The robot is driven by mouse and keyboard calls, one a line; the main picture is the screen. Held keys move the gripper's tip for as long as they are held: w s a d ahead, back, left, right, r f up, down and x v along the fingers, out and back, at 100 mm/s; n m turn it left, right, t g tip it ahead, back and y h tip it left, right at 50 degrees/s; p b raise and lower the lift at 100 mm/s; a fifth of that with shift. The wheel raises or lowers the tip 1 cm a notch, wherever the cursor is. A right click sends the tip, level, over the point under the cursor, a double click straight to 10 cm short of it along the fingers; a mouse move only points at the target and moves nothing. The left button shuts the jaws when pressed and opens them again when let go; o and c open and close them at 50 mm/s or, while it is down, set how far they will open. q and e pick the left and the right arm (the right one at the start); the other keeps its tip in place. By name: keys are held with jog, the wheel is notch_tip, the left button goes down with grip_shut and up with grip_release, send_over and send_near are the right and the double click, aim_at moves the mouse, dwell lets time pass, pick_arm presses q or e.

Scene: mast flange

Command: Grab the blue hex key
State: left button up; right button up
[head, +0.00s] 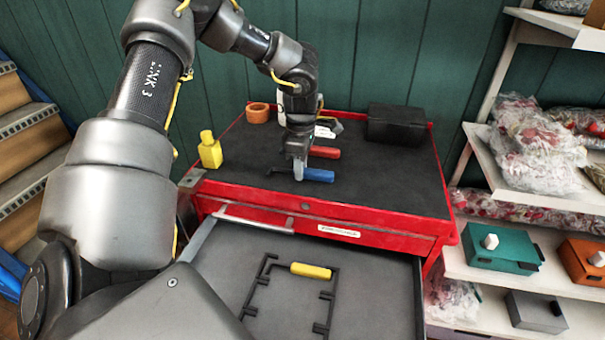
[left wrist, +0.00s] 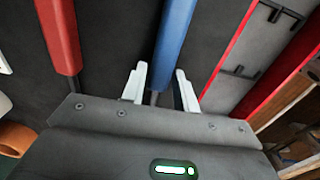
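The blue hex key (head: 318,175) lies on the black top of the red tool cabinet, near its front edge. Its handle points right and its thin shaft runs left. My left gripper (head: 298,172) is above the key, close to where handle meets shaft. In the left wrist view the blue handle (left wrist: 175,45) extends away from me. The pale fingers of my left gripper (left wrist: 161,88) are apart, with the dark shaft showing between them. Neither finger clearly touches it. My right gripper is in no view.
A red hex key (head: 325,152) lies just behind the blue one. A yellow bottle (head: 210,152), an orange ring (head: 258,113) and a black box (head: 395,124) stand on the top. The open drawer (head: 385,300) below holds a yellow-handled key (head: 311,270).

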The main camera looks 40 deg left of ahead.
pick_arm(q)
grip_shut()
jog(key=shift+r, duration=0.1)
